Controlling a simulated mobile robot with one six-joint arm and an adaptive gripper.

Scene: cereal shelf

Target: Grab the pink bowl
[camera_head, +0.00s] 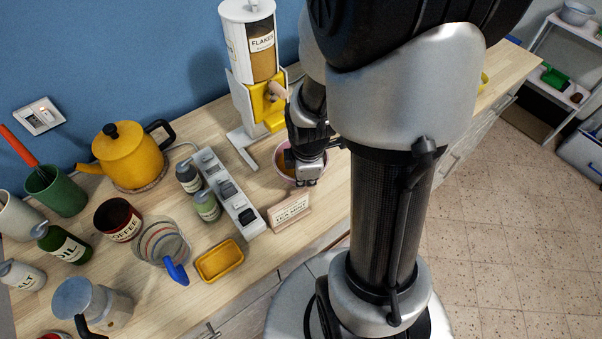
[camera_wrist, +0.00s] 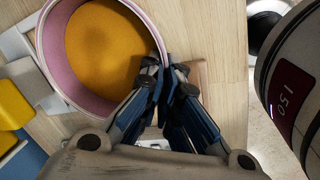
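The pink bowl (camera_head: 280,169) stands on the wooden counter in front of the cereal dispenser, partly hidden behind my gripper in the head view. It fills the upper left of the wrist view (camera_wrist: 53,62), with a flat orange-brown surface inside. My gripper (camera_head: 306,181) points down at the bowl's right side. In the wrist view my fingertips (camera_wrist: 165,72) are close together, one on each side of the bowl's rim, and look shut on its wall. The bowl looks upright; whether it touches the counter is hidden.
The cereal dispenser (camera_head: 249,50) with its yellow spout stands just behind the bowl. A small sign (camera_head: 290,212), a power strip (camera_head: 228,190) and spice jars (camera_head: 206,206) are close by on the left. A yellow kettle (camera_head: 127,157) and several containers stand farther left.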

